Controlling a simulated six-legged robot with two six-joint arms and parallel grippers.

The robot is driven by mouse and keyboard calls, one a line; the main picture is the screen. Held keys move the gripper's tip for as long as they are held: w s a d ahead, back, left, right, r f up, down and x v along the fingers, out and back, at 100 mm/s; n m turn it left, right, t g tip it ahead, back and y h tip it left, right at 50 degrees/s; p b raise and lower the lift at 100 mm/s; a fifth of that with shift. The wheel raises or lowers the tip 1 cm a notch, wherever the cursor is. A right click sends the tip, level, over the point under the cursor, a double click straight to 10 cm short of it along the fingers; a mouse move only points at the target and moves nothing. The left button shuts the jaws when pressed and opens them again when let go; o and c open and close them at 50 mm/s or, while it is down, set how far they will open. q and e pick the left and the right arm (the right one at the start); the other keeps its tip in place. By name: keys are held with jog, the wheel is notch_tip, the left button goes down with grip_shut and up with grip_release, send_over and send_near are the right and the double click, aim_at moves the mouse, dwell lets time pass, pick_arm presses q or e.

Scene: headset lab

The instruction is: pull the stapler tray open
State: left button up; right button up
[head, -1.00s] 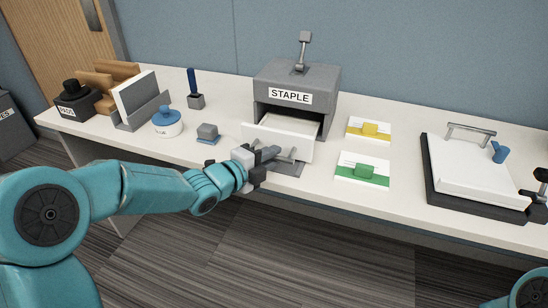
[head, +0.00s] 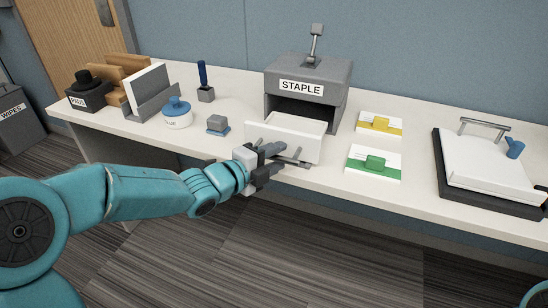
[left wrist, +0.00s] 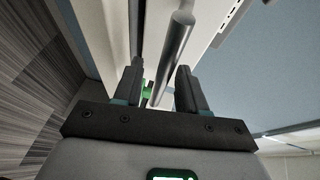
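The grey stapler box labelled STAPLE (head: 308,90) stands at the back of the table with a lever on top. Its white tray (head: 283,143) sticks well out of the dark opening toward me. A grey bar handle (head: 293,161) is at the tray's front, partly hidden by my fingers. My left gripper (head: 281,157) is at this handle. In the left wrist view the handle bar (left wrist: 173,48) runs between the two spread fingers (left wrist: 160,80), with gaps showing on both sides.
A white-topped board with a handle (head: 490,165) is far right. Floor in front is clear.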

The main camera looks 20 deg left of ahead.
pick_arm(q)
jog(key=shift+s, duration=0.1)
jog(key=p+v, duration=0.2)
jog(key=v, duration=1.4)
jog(key=shift+s, duration=0.15)
jog(key=shift+a, duration=0.15)
